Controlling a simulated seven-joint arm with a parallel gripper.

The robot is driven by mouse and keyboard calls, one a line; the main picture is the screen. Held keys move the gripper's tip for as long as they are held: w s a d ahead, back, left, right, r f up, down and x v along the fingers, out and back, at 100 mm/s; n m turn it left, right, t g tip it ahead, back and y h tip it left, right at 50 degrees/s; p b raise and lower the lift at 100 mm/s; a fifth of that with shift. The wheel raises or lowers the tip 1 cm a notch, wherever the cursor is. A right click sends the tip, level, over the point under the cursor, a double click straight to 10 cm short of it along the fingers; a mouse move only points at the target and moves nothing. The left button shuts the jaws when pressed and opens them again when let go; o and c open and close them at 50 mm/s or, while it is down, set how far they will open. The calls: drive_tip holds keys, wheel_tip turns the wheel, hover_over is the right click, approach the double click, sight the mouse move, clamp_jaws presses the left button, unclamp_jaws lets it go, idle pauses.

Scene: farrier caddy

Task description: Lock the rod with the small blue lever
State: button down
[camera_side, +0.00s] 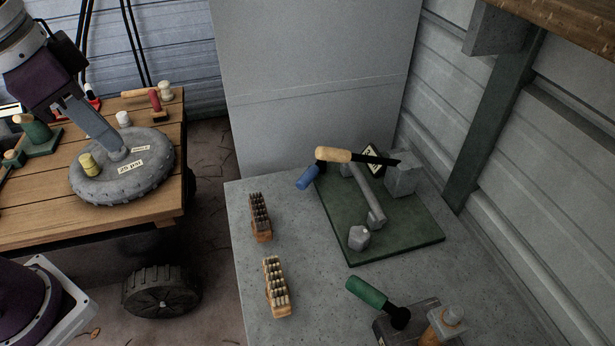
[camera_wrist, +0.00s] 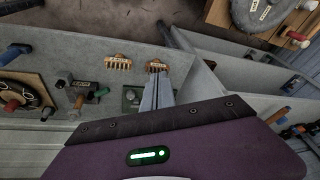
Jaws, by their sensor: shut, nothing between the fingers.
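The small blue lever (camera_side: 307,179) shows at the left edge of a dark green board (camera_side: 400,243) on the grey bench. A grey bar (camera_side: 362,184), which looks like the rod, lies across the board. A wooden-handled black piece (camera_side: 334,155) crosses its far end, so the joint there is partly hidden. My gripper (camera_side: 119,153) is shut and empty, far to the left of the lever. In the side view it appears over the grey round disc on the wooden table; I cannot tell if they touch. My gripper's slim fingers also show together in the wrist view (camera_wrist: 158,82).
Two brush-like blocks (camera_side: 260,218) (camera_side: 276,287) stand on the bench left of the board. A green-handled tool (camera_side: 368,292) is at the front. The grey disc (camera_side: 150,180) lies on the wooden table (camera_side: 40,212). A gap separates table and bench.

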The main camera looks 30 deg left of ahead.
drive_tip(key=w+d+r+m+h, duration=0.1)
drive_tip(key=w+d+r+h, duration=0.1)
drive_tip(key=w, duration=0.4)
drive_tip(key=m+g+h, duration=0.2)
drive_tip(key=m+g, duration=0.1)
drive_tip(key=m, duration=0.9)
hover_over(313, 174)
drive_tip(key=s+a, duration=0.4)
wheel_tip(313, 174, down, 20)
drive_tip(key=shift+m+g, duration=0.3)
drive_tip(key=shift+m, duration=0.5)
drive_tip(key=x, duration=1.3)
drive_tip(key=shift+w+d+f, duration=0.1)
drive_tip(key=shift+w, duration=0.3)
